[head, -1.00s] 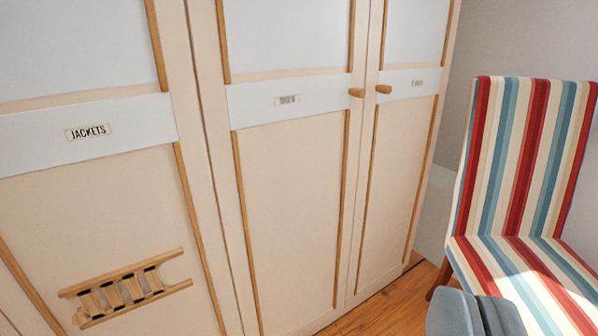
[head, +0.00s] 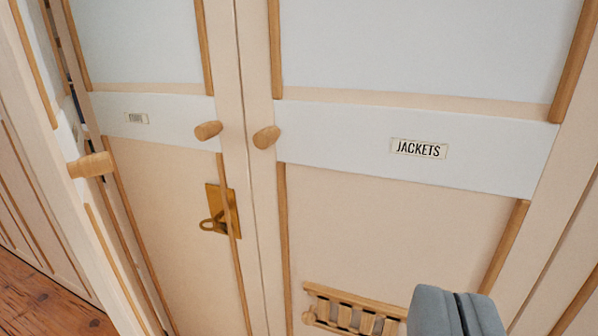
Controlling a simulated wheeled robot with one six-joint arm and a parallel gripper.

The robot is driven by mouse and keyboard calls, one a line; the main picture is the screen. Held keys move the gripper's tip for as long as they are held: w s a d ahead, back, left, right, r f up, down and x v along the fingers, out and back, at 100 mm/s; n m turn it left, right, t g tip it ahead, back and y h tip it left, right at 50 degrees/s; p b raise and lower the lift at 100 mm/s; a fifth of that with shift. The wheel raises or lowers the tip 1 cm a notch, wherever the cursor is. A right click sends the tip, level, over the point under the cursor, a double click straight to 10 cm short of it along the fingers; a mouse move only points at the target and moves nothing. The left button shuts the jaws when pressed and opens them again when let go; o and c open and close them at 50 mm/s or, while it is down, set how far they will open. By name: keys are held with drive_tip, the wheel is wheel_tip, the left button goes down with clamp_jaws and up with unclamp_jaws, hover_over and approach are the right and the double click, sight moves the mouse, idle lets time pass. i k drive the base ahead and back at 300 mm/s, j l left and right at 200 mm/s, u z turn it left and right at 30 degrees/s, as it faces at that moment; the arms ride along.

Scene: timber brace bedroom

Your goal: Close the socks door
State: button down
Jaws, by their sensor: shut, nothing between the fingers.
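My gripper (head: 458,300) is at the lower right in front of the jackets door, shut and empty, far from the open door.
A brass plate with a hook (head: 222,210) sits on the door with the blurred label. A wooden rack (head: 355,310) is fixed low on the jackets door, just left of my gripper. Bare wooden floor (head: 45,295) shows at the lower left, with more panelled fronts (head: 30,200) beyond.

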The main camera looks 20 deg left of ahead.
sight(36, 93)
drive_tip(key=i+l+u, duration=0.15)
drive_tip(key=u, duration=0.3)
drive_tip(key=i+l+u, duration=0.1)
drive_tip(key=l+u, duration=0.2)
drive_tip(key=u, duration=0.2)
drive_tip(key=l+u, duration=0.3)
drive_tip(key=u, duration=0.15)
drive_tip(key=i+l+u, duration=0.1)
drive_tip(key=l+u, duration=0.85)
drive_tip(key=l, duration=0.25)
